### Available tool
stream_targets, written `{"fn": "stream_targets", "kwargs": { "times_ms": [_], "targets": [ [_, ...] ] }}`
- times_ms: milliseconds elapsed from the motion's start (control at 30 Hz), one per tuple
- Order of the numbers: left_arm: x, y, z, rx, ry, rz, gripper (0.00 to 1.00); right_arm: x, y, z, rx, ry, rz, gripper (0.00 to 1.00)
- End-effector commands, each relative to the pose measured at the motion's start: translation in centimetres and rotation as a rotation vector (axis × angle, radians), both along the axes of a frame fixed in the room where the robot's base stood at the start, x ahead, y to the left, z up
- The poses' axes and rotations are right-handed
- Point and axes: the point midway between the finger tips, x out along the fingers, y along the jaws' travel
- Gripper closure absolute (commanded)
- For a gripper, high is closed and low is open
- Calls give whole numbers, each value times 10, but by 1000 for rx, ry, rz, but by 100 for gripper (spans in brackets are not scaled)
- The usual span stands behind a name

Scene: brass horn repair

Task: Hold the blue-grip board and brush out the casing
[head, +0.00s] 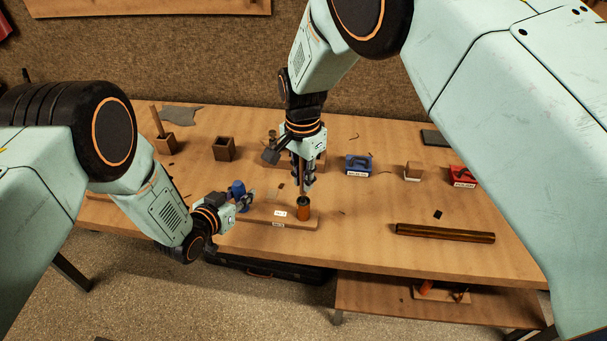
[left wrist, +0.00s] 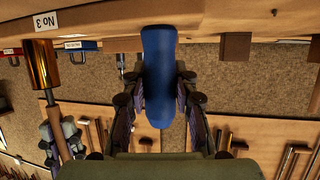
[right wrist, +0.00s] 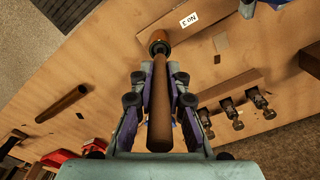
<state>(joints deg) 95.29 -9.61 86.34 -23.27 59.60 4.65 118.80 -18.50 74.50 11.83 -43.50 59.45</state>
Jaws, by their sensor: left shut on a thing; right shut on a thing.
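The board (head: 262,220), labelled No 3, lies near the table's front edge. Its upright blue grip (head: 237,187) is at the left end, and an upright brass casing (head: 303,210) stands at the right end. My left gripper (head: 244,203) is shut on the blue grip, which fills its jaws in the left wrist view (left wrist: 158,75). My right gripper (head: 304,184) is above the casing, shut on the brown brush handle (right wrist: 160,105) and pointing down. In the left wrist view the brush's thin stem meets the casing's mouth (left wrist: 44,88). Bristles are hidden, so I cannot tell the depth.
A long brass tube (head: 445,233) lies at the right. A blue holder (head: 358,166) and a red holder (head: 462,177) stand further back. Wooden blocks (head: 223,149) are at the left. Several valve pieces (right wrist: 237,112) stand in a rack behind the board.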

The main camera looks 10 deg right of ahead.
Motion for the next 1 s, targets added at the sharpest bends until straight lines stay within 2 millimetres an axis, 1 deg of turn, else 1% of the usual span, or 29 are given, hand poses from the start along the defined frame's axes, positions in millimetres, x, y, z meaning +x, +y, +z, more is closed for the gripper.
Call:
{"fn": "stream_targets", "kwargs": {
  "times_ms": [333, 1000],
  "targets": [
    [1, 0, 1, -1, -3, 1, 100, 0, 0, 1, 0, 0, 0, 100],
    [0, 0, 0, 0, 0, 0, 100, 1, 0, 24, 0, -1, 1, 100]
  ]
}}
